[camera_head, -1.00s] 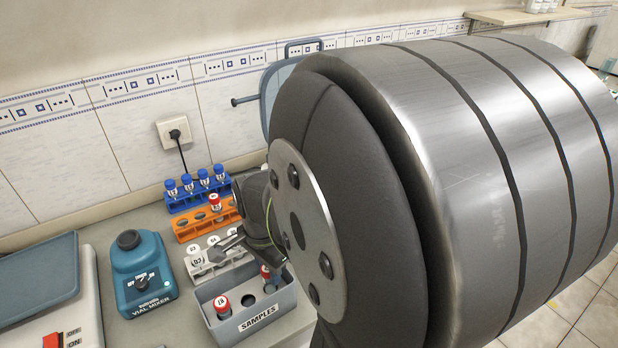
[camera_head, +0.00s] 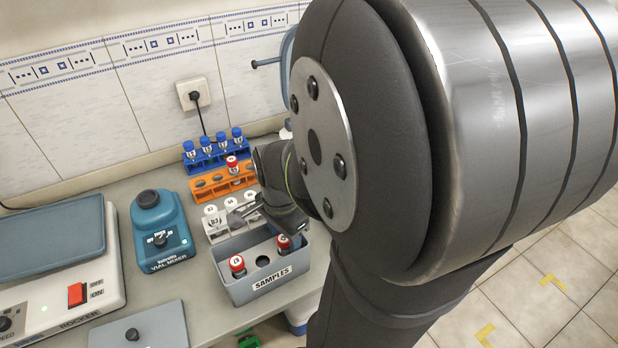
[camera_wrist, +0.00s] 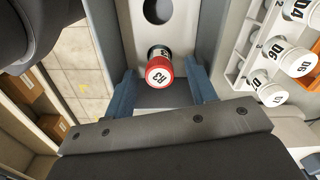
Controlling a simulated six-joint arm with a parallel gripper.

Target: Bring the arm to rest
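My gripper shows in the wrist view (camera_wrist: 162,92) with its two blue fingers apart. A red-capped vial marked R3 (camera_wrist: 160,72) stands in a hole of the grey box between and beyond the fingertips. Gaps show on both sides of the cap, so the gripper is empty. In the head view, my gripper (camera_head: 245,213) is over the back of the grey SAMPLES box (camera_head: 258,291), beside the white rack (camera_head: 215,236). My large arm link covers the right half of that view.
The SAMPLES box also holds another red-capped vial (camera_head: 237,265). Behind are an orange rack (camera_head: 208,193) with one red-capped vial and a blue rack (camera_head: 205,162) with several blue-capped vials. The vial mixer (camera_head: 160,235) and the rocker (camera_head: 75,300) stand at the left.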

